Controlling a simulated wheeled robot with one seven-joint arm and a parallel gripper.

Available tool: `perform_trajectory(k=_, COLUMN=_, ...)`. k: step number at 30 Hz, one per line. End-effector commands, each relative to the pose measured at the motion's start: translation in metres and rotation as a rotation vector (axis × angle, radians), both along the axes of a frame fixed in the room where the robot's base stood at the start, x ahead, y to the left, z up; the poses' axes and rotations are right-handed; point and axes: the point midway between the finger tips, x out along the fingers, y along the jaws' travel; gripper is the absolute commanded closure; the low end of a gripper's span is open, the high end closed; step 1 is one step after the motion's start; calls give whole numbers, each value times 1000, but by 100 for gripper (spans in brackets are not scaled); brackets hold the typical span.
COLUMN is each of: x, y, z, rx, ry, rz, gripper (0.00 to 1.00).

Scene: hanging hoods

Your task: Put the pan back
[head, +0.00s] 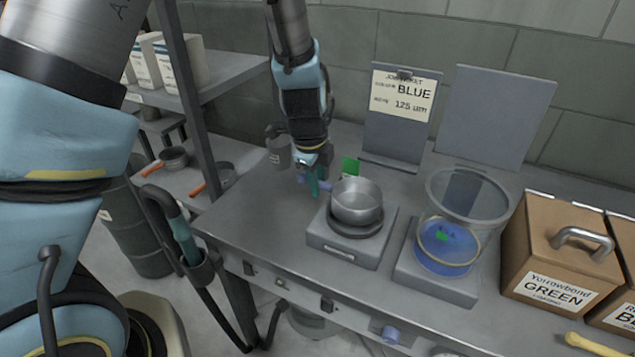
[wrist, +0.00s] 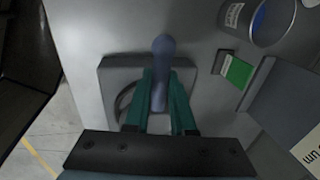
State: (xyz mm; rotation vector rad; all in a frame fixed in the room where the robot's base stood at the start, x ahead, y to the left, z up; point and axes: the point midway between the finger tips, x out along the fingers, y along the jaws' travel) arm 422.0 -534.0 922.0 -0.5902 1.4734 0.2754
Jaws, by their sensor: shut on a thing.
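A silver metal pan (head: 357,199) is at the grey square unit with a dark round plate (head: 348,243) on the bench. It looks level and over the plate; I cannot tell whether it touches. Its blue-grey handle (head: 318,185) points left. My gripper (head: 312,186) is shut on this handle from above. In the wrist view the green fingers of my gripper (wrist: 161,82) lie on both sides of the handle (wrist: 162,50). The pan's body is mostly hidden there behind the gripper.
A clear vessel of blue liquid (head: 446,240) stands right of the pan, and brown boxes (head: 545,235) further right. A grey cup (head: 279,152), green card (head: 350,167) and sign board (head: 400,115) are behind. Orange-handled pans (head: 175,158) rest on a left shelf. The bench's left front is clear.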

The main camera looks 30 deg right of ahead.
Motion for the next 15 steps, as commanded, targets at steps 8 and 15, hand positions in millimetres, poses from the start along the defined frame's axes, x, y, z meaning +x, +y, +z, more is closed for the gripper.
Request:
perform_trajectory(k=8, x=0, y=0, z=-11, rx=0, ry=0, rz=0, gripper=100)
perform_trajectory(k=15, x=0, y=0, z=-19, rx=0, ry=0, rz=0, gripper=100)
